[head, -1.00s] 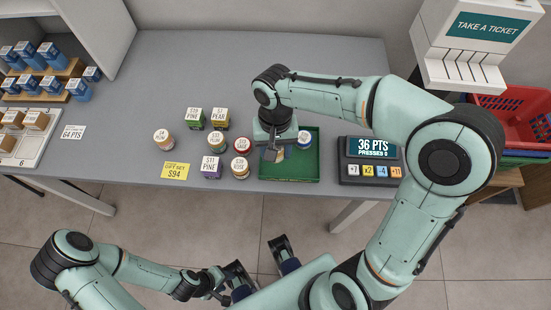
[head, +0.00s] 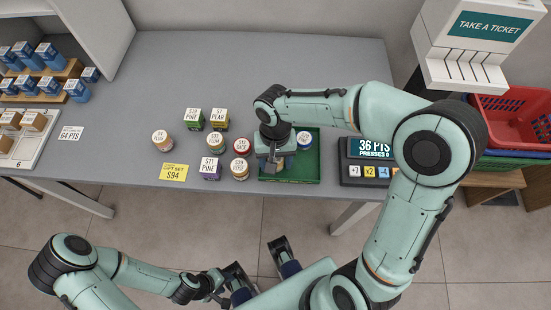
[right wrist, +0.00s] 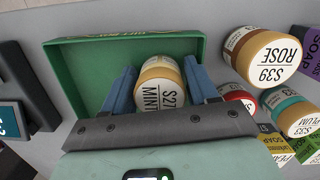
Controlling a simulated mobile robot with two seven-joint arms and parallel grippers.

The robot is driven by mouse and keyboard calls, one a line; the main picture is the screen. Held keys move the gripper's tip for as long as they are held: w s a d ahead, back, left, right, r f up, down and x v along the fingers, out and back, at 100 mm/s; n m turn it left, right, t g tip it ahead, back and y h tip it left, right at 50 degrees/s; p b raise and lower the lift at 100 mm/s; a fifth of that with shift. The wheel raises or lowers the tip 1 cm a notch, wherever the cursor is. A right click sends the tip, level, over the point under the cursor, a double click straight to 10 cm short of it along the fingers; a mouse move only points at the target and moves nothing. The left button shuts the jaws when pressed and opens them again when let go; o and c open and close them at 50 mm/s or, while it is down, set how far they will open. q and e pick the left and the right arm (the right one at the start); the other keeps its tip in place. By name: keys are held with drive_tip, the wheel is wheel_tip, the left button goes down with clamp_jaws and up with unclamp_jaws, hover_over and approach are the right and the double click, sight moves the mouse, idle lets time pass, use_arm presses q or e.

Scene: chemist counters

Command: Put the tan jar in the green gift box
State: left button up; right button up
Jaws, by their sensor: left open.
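The tan jar (right wrist: 161,82), with MINT on its white lid, is between the blue fingers of my right gripper (right wrist: 160,78). The fingers lie close against both its sides. It is inside or just above the green gift box (right wrist: 80,85); its base is hidden. In the head view the right gripper (head: 277,160) hangs over the left part of the green box (head: 306,170), mostly covering the jar. A blue-banded jar (head: 304,138) is at the box's back. My left gripper (head: 258,258) is open and empty, low in front of the counter.
Several jars and small boxes stand left of the gift box, the ROSE jar (head: 240,168) and red jar (head: 241,146) closest. A points keypad (head: 366,170) sits to its right. A yellow price card (head: 173,172) lies near the front edge. The counter behind is clear.

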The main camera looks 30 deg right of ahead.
drive_tip(key=shift+r, duration=0.15)
drive_tip(key=shift+r, duration=0.3)
drive_tip(key=r, duration=0.3)
drive_tip(key=w+r+p, duration=0.1)
drive_tip(key=r, duration=0.3)
drive_tip(key=r+p, duration=0.1)
drive_tip(key=r, duration=0.3)
drive_tip(key=shift+w+d+r, duration=0.15)
drive_tip(key=shift+d+r, duration=0.1)
drive_tip(key=shift+d, duration=0.05)
